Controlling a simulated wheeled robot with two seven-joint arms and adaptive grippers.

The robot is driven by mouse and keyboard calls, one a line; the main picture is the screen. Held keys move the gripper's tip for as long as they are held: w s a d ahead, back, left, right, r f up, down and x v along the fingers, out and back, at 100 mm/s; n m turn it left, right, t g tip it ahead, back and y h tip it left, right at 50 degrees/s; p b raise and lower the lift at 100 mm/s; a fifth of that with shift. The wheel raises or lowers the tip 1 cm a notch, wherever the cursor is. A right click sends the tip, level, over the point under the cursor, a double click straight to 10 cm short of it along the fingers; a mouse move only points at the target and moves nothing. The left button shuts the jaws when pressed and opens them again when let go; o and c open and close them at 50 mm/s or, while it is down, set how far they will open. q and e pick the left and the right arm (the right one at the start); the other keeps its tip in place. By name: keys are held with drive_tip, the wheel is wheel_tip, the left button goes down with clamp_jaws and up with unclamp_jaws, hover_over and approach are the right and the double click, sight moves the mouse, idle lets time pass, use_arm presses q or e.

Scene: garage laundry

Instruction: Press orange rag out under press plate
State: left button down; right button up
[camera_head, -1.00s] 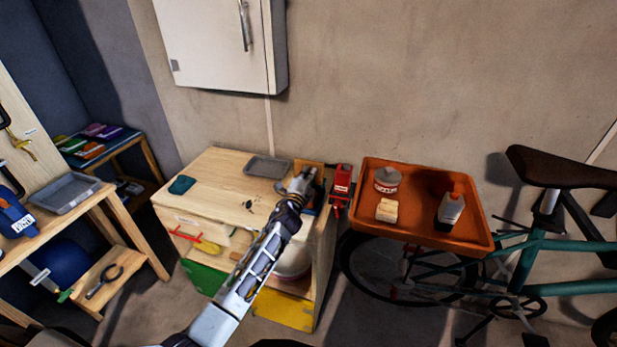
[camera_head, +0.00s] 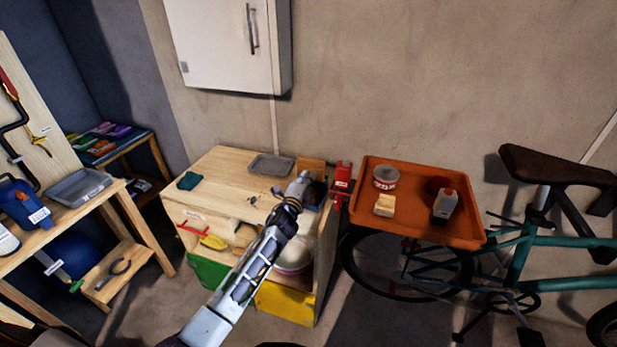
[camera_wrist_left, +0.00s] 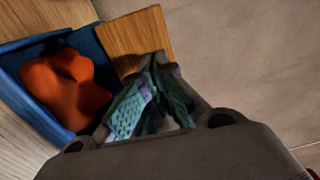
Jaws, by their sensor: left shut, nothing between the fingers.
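An orange rag (camera_wrist_left: 68,88) lies crumpled inside a blue box (camera_wrist_left: 32,48) in the left wrist view. A wooden plate (camera_wrist_left: 137,43) stands beside the box at its edge; it also shows in the head view (camera_head: 311,166) at the cabinet's back right. I cannot tell how the plate is attached. My left gripper (camera_wrist_left: 155,100) is shut and empty, beside the box and in front of the plate. In the head view the left gripper (camera_head: 303,180) is over the cabinet's right end, where it hides the rag. The right gripper is not in view.
The wooden cabinet (camera_head: 230,172) holds a grey tray (camera_head: 271,165) and a teal cloth (camera_head: 188,181). A red object (camera_head: 343,180) stands at its right edge. An orange tray (camera_head: 415,218) with several items is at the right, above a bicycle (camera_head: 545,245).

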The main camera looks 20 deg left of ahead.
use_arm(q)
drive_tip(key=shift+s+f, duration=0.1)
drive_tip(key=shift+s, duration=0.05)
drive_tip(key=s+r, duration=0.1)
drive_tip(key=s, duration=0.7)
drive_tip(key=shift+s+a+r, duration=0.15)
drive_tip(key=shift+s+r, duration=0.15)
drive_tip(key=shift+r, duration=0.1)
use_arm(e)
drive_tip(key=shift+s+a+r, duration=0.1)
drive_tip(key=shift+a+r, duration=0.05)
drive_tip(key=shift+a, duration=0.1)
use_arm(q)
drive_tip(key=shift+a+f, duration=0.1)
